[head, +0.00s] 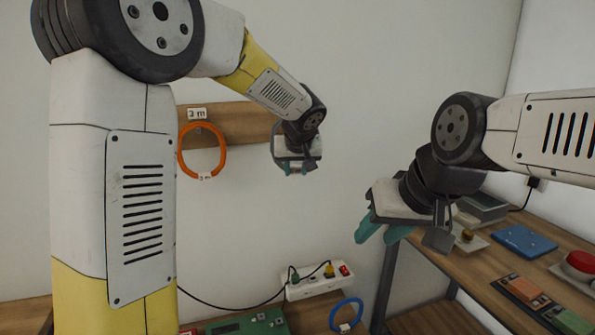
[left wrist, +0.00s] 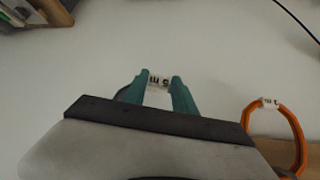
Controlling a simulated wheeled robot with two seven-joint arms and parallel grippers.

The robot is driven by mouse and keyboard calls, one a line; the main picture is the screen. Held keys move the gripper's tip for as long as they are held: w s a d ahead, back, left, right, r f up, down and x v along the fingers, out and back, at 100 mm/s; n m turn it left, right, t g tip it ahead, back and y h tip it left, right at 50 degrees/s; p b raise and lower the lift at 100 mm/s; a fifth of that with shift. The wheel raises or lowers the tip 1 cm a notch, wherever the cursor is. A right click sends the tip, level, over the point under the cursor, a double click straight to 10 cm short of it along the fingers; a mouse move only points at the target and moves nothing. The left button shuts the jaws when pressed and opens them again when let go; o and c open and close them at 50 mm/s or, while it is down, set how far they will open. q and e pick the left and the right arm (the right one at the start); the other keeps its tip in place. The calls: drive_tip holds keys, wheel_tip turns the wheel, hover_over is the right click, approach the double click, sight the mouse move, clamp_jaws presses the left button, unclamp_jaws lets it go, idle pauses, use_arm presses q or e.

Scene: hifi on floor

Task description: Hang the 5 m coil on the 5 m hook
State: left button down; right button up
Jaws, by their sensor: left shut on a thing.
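My left gripper (head: 297,167) is raised in front of the wall, near the right end of the wooden hook board (head: 232,123). In the left wrist view its teal fingers (left wrist: 158,90) are shut on a coil with a white tag (left wrist: 158,82) that seems to read 5 m. Only the tag and a bit of dark curve show; the rest is hidden. The 5 m hook does not show; my left arm and gripper cover part of the board. My right gripper (head: 380,232) is open and empty, left of the right-hand bench.
An orange coil (head: 181,160) hangs under the 3 m sign (head: 197,113); it also shows in the left wrist view (left wrist: 299,135). A blue coil (head: 334,316) lies below, near a power strip (head: 319,281) and green board (head: 250,322). A wooden bench (head: 470,268) stands right.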

use_arm(q)
drive_tip(key=w+a+f, duration=0.2)
drive_tip(key=w, duration=0.5)
drive_tip(key=shift+w+a, duration=0.25)
drive_tip(key=shift+w, duration=0.05)
idle(0.7)
drive_tip(key=shift+f, duration=0.1)
idle(0.4)
drive_tip(key=c, duration=0.9)
unclamp_jaws()
